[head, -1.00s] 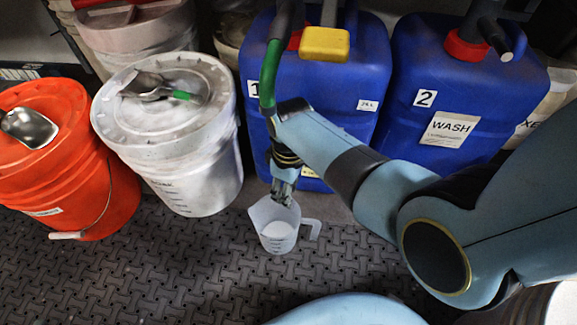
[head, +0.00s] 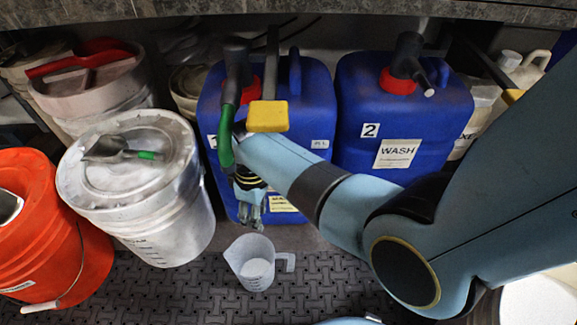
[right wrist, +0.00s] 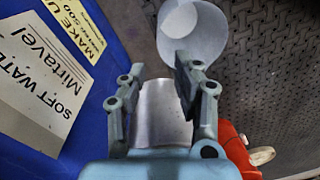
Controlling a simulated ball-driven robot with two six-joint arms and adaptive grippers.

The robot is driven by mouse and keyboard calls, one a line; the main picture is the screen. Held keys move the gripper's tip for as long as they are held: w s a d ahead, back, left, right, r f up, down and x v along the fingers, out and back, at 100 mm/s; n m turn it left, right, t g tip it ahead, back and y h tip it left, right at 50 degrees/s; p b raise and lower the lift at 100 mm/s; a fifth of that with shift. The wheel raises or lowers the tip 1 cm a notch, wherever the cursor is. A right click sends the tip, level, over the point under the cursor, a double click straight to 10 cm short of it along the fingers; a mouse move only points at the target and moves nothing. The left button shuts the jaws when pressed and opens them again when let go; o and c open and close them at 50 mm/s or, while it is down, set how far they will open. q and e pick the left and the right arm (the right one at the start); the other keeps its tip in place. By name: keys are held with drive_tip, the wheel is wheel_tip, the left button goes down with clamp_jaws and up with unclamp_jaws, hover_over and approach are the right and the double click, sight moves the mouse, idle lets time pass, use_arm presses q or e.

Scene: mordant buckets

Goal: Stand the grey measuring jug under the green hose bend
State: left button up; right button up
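The grey measuring jug (head: 256,272), translucent with a handle on its right, stands upright on the floor mat before the left blue canister (head: 312,105). The green hose bend (head: 225,138) hangs from that canister's black tap, behind and above the jug; its lower end is beside my right wrist. My right gripper (head: 250,220) points down just above and behind the jug. In the right wrist view its fingers (right wrist: 190,78) are apart, with the jug (right wrist: 192,32) beyond the tips. A pale grey surface shows between them; I cannot tell what it is. My left gripper is out of view.
A white lidded bucket (head: 165,215) with a scoop (head: 110,149) on top stands left of the jug, an orange bucket (head: 60,245) further left. A second blue canister (head: 430,120) is at the right. The floor mat (head: 190,295) around the jug is clear.

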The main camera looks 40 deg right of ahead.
drive_tip(key=s+d+r+m+t, duration=0.1)
drive_tip(key=s+d+m+t, duration=0.1)
drive_tip(key=s+d, duration=0.3)
drive_tip(key=s+d+r+m+t, duration=0.1)
drive_tip(key=s+d+m, duration=0.1)
drive_tip(key=s, duration=0.5)
drive_tip(key=s+d+r+m+t, duration=0.1)
drive_tip(key=s+r+t, duration=0.1)
drive_tip(key=s+r, duration=0.2)
drive_tip(key=s+r+m+t, duration=0.1)
drive_tip(key=s+r, duration=0.3)
drive_tip(key=r, duration=0.6)
drive_tip(key=shift+d+t, duration=0.35)
drive_tip(key=shift+t, duration=0.25)
